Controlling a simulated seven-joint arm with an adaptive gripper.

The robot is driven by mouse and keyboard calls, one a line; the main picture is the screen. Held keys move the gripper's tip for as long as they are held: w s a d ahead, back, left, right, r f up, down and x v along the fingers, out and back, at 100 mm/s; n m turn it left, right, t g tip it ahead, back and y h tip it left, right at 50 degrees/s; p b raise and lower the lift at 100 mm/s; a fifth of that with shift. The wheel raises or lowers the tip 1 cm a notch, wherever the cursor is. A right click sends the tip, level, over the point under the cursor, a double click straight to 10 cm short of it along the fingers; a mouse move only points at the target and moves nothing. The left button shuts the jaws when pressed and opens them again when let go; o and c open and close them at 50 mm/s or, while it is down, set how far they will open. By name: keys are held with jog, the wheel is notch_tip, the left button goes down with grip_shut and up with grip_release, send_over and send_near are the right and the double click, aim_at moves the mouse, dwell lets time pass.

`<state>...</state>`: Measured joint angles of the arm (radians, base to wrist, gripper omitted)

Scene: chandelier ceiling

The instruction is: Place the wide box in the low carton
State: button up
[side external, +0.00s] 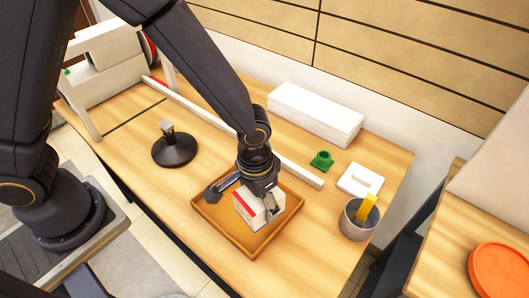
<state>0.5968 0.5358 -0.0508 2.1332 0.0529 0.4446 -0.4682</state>
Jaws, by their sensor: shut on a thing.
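The wide box (246,208), white with a red stripe along its upper edge, is within the walls of the low carton (208,220) in the picture. The carton is a shallow orange-brown tray near the table's front edge. My gripper (257,198) points down from above and is shut on the box. The gripper hides part of the box's top. I cannot tell whether the box touches the carton floor or is held just above it.
A black round stand (174,149) is to the left. A long white rail (205,116) runs behind the carton. A white stack (315,112), a green piece (322,160), a white block (360,180) and a grey cup (357,223) with a yellow item are to the right.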

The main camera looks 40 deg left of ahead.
jog(key=w+a+f+n, duration=0.2)
jog(key=w+a, duration=0.1)
jog(key=a, duration=0.4)
jog(key=shift+n, duration=0.3)
jog(key=f, duration=0.7)
jog(key=shift+w+a+f, duration=0.1)
jog(key=shift+w+f, duration=0.1)
jog(key=shift+w, duration=0.1)
jog(key=shift+f, duration=0.1)
jog(key=o, duration=1.2)
